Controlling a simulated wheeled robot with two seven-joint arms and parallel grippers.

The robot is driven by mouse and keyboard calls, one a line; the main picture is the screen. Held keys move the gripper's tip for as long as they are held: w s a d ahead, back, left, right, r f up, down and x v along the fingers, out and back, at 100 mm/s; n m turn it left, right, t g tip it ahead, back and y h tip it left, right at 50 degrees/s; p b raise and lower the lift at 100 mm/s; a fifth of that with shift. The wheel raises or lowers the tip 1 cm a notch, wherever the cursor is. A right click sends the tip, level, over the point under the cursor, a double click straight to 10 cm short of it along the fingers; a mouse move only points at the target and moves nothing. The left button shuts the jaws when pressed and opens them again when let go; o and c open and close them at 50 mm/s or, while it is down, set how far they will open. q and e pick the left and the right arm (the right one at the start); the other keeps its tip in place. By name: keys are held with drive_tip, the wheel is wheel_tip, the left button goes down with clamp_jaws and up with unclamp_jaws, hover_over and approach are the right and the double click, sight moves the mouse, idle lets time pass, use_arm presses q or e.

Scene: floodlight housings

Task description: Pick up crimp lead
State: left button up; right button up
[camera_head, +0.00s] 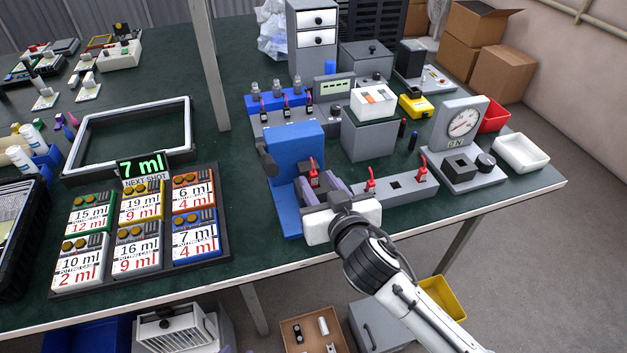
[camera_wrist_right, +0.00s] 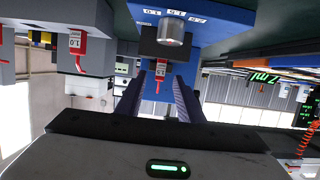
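A red crimp lead (camera_head: 314,172) with a pale tag stands at the blue press (camera_head: 295,145). In the right wrist view the lead (camera_wrist_right: 160,72) hangs beneath the press's dark block, with its red tail between my fingers. My right gripper (camera_head: 322,190) is at the front of the press; its purple fingers are apart on either side of the lead, with gaps visible. In the right wrist view the gripper (camera_wrist_right: 160,98) shows open. Two more red leads (camera_head: 370,183) stand at the grey block (camera_head: 395,188) to the right. My left gripper is not seen.
Several leads stand in the back rack (camera_head: 285,100). A gauge stand (camera_head: 462,125) and white bin (camera_head: 522,152) are at the right. A tray of labelled cards (camera_head: 140,230) and white frame (camera_head: 130,135) lie left.

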drive_tip(key=shift+w+a+f, duration=0.2)
drive_tip(key=shift+w+a, duration=0.05)
drive_tip(key=shift+w, duration=0.35)
clamp_jaws()
